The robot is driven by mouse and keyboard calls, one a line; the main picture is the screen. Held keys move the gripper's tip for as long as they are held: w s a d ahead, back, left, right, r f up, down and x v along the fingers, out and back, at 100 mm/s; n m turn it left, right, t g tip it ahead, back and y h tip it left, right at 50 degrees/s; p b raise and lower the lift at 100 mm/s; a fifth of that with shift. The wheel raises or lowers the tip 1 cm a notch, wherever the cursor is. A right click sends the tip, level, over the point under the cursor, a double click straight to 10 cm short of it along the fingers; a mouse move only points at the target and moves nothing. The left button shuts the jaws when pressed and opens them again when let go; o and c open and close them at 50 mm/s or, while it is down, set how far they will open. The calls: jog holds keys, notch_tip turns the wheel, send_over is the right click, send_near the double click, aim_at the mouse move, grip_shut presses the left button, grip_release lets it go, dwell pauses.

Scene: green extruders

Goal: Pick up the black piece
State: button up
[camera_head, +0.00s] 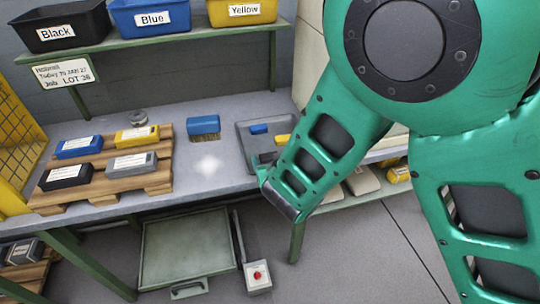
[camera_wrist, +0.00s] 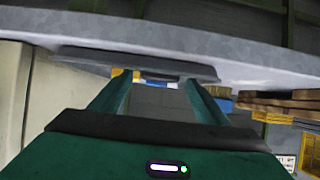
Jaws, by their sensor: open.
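A black piece (camera_head: 66,176) with a white label lies at the front left of the wooden pallet (camera_head: 160,186) on the bench, in the head view. A small dark shape (camera_head: 268,157) also shows in the grey tray (camera_head: 243,133), partly hidden by my arm; I cannot tell what it is. In the head view my arm reaches down at the bench's front edge, right of the pallet, and I cannot make out the fingers there.
Blue (camera_head: 79,147), yellow (camera_head: 137,137) and grey (camera_head: 131,163) pieces share the pallet. Small blue and yellow pieces lie in the tray. Black, blue and yellow labelled bins (camera_head: 151,17) line the shelf above.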

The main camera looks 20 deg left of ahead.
jog(key=shift+w+a+f, duration=0.2)
jog(key=shift+w+f, duration=0.05)
jog(key=shift+w, duration=0.2)
jog(key=c, duration=1.1)
jog(key=shift+c, duration=0.2)
jog(key=shift+r, duration=0.1)
